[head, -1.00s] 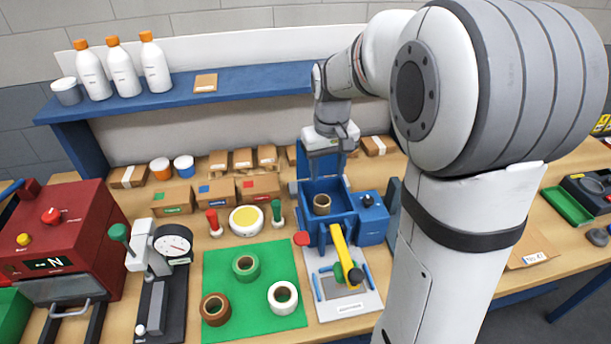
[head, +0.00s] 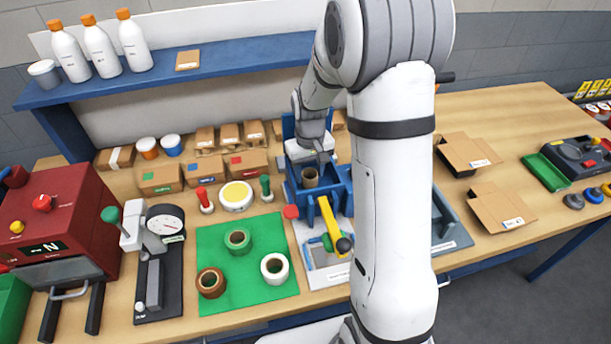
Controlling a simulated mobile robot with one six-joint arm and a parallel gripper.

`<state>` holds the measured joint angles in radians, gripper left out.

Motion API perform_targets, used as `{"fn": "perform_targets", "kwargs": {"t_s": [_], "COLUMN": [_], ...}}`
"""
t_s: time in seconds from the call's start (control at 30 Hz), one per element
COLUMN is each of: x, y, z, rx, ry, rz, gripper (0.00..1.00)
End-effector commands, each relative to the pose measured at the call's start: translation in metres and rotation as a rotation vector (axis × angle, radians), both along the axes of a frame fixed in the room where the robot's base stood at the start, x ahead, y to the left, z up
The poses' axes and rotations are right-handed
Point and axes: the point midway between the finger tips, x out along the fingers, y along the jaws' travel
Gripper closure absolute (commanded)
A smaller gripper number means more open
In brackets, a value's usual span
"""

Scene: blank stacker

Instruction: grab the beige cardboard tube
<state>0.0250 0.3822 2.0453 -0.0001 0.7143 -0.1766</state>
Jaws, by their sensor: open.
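A beige cardboard tube (head: 310,178) stands upright inside the open blue box (head: 330,196) of the stacker, its hollow top showing. My gripper (head: 322,158) hangs just above and behind the tube, near the back of the blue box. It is open and looks empty. Its fingers are small in the head view and partly hidden by my arm, so the exact gap to the tube is hard to tell.
A yellow lever (head: 329,220) stands in front of the box. A green mat (head: 215,240) with green, brown and white rings lies to the left. Small cardboard boxes (head: 160,178) stand behind. A blue shelf (head: 215,82) with bottles runs above. My arm hides the stacker's right side.

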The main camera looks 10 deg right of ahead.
Motion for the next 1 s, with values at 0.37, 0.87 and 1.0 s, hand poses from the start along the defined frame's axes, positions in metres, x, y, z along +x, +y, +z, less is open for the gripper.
{"fn": "perform_targets", "kwargs": {"t_s": [0.37, 0.87, 1.0], "x": [0.000, 0.000, 0.000], "y": [-0.001, -0.001, -0.001], "z": [-0.017, -0.017, -0.015], "rx": [0.000, 0.000, 0.000], "ry": [0.000, 0.000, -0.001], "rz": [-0.001, -0.002, -0.002], "gripper": [0.54, 0.82, 0.82]}}
